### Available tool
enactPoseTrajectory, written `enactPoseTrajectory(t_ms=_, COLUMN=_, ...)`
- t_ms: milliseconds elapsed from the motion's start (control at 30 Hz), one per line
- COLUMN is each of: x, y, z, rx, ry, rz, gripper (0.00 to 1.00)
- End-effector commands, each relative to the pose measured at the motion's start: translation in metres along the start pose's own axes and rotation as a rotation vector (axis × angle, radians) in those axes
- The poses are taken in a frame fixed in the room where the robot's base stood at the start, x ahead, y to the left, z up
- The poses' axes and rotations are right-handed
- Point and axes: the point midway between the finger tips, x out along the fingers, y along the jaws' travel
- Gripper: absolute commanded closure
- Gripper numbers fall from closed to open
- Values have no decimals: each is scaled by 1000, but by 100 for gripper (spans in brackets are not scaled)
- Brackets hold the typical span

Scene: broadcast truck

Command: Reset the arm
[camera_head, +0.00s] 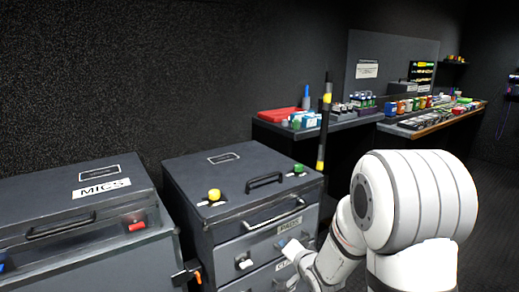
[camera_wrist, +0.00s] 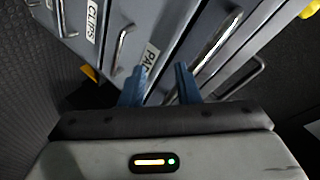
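My arm is in the right part of the head view, and my gripper (camera_head: 285,245) reaches left to the front of a grey drawer cabinet (camera_head: 188,178). In the wrist view my gripper (camera_wrist: 160,72) has two blue fingers standing apart with nothing held between them. Beyond the fingers are the drawer fronts, with a partly covered label starting "PA" (camera_wrist: 150,57) and a "CLIPS" label (camera_wrist: 92,20). A metal drawer handle (camera_wrist: 219,36) passes close to the right finger. I cannot tell whether any finger touches the cabinet.
A grey case labelled MICS (camera_head: 101,188) stands left of the cabinet. A yellow knob (camera_head: 214,195) and a green knob (camera_head: 298,169) are on the cabinet top. A black-and-yellow pole (camera_head: 325,125) rises behind it. A shelf (camera_head: 432,127) with many small items runs along the back.

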Motion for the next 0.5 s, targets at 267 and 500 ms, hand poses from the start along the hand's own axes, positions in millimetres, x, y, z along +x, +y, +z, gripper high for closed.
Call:
enactPoseTrajectory(t_ms=267, x=-129, y=-52, z=-70, rx=-309, ry=-95, rz=362, gripper=71)
enactPoseTrajectory(t_ms=500, x=-256, y=-90, z=-84, rx=-494, ry=-346, rz=568, gripper=71)
